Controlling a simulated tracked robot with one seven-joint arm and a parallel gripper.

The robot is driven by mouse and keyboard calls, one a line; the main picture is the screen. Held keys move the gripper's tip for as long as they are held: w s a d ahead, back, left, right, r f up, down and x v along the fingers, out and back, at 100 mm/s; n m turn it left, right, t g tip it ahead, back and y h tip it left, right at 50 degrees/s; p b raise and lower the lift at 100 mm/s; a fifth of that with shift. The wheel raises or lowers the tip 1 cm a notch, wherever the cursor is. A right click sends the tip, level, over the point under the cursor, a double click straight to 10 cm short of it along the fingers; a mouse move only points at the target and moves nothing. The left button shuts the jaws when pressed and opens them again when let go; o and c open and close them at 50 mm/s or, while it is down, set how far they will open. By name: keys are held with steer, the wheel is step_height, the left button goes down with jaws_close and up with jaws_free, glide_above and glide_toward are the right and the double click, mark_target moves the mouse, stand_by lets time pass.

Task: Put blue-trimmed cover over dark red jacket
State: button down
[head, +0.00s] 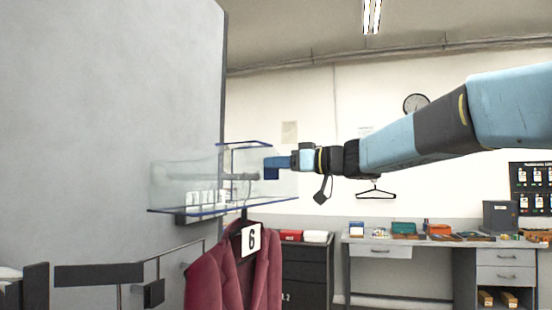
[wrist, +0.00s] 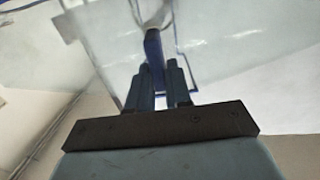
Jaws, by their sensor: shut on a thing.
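The blue-trimmed cover (head: 172,185) is a clear sheet body with blue edges, hanging in the air in the middle left of the head view. In the wrist view its clear panel (wrist: 220,85) and blue edge fill the area beyond my fingers. My gripper (head: 276,166) comes in from the right and is shut on the cover's blue part; the wrist view shows the fingers (wrist: 159,80) around it.
A tall grey panel (head: 100,100) stands close on the left. Dark metal brackets (head: 98,273) stand at lower left. A black cabinet (head: 305,272) stands behind the jacket. A desk (head: 400,242) with small goods is at back right. An empty hanger (head: 375,192) hangs on the wall.

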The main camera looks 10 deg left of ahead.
step_height(320, 180, down, 21)
stand_by(3.0)
steer(key=c, duration=1)
jaws_free()
steer(key=shift+o, duration=0.2)
